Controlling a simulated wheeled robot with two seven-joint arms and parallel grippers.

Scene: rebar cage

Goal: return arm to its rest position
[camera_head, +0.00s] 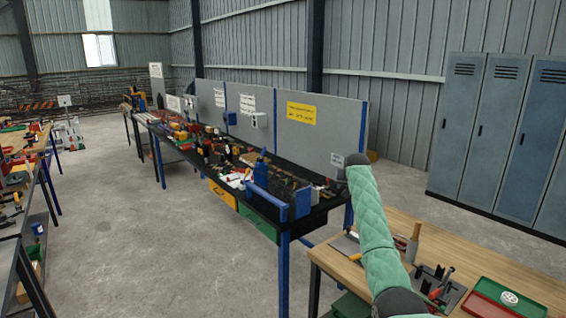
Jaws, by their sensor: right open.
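My right arm, in a green quilted sleeve, rises from the bottom edge right of centre in the head view. Its dark end, my right gripper (355,162), is in front of the long workbench's near right corner. It looks small and dark, and its fingers are hard to make out. It is open, and I see nothing held in it. My left arm and left gripper are not in view.
A wooden table (480,240) at the lower right holds tools and a red and green tray (505,297). A long black workbench (318,215) with grey panels (335,140) stands behind. Blue lockers (485,140) line the right wall. The concrete floor (140,240) left of centre is clear.

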